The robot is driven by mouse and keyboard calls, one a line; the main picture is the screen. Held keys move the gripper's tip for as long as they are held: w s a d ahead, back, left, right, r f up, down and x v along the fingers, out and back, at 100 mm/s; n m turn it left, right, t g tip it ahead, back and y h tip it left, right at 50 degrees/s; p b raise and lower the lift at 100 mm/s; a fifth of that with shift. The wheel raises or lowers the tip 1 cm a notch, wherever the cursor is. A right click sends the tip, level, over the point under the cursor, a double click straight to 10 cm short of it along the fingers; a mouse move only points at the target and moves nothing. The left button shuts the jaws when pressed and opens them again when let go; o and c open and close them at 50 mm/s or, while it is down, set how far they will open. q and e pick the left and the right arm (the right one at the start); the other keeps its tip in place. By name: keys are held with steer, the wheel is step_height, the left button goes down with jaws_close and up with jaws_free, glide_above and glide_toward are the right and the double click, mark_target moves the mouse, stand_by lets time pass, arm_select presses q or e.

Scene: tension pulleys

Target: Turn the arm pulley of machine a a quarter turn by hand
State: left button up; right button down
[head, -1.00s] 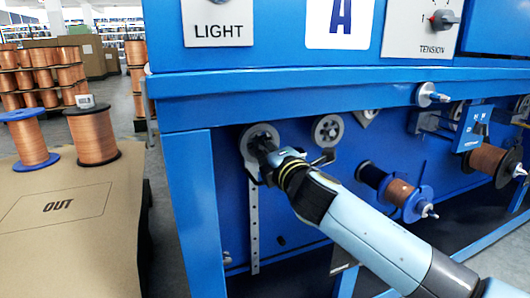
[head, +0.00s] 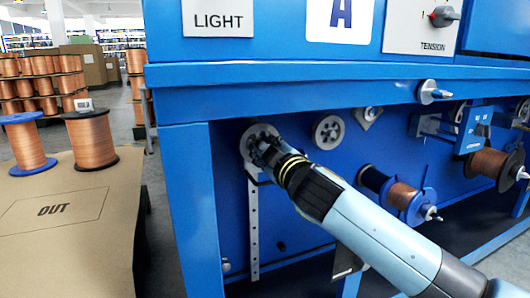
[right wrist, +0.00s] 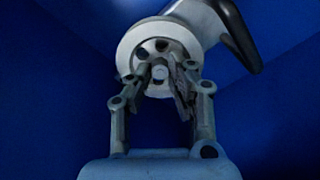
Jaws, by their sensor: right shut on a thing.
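The arm pulley (head: 252,133) of machine A is a light grey disc with holes on the blue panel, at the top of a perforated metal strip. It also shows in the right wrist view (right wrist: 133,40), large and close. My right gripper (head: 264,148) reaches it from the lower right. In the right wrist view the fingers (right wrist: 163,75) are shut at the pulley's hub, in front of its holes. The fingertips hide part of the pulley's face. My left gripper does not show.
A second grey pulley (head: 328,131) sits to the right on the panel. Copper spools (head: 402,194) and a darker spool (head: 490,166) stick out farther right. A blue frame post (head: 190,210) stands left of the pulley.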

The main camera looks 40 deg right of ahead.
steer(key=shift+f+m, duration=0.1)
steer(key=shift+m, duration=1.1)
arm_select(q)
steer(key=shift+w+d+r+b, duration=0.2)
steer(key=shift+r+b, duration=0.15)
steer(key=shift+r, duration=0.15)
arm_select(e)
steer(key=shift+m, duration=0.4)
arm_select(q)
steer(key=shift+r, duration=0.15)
arm_select(e)
steer(key=c, duration=1.2)
jaws_free()
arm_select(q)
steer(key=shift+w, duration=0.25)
arm_select(e)
steer(key=shift+s, duration=0.25)
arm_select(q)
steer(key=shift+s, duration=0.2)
arm_select(e)
steer(key=v, duration=1.1)
steer(key=shift+s, duration=0.3)
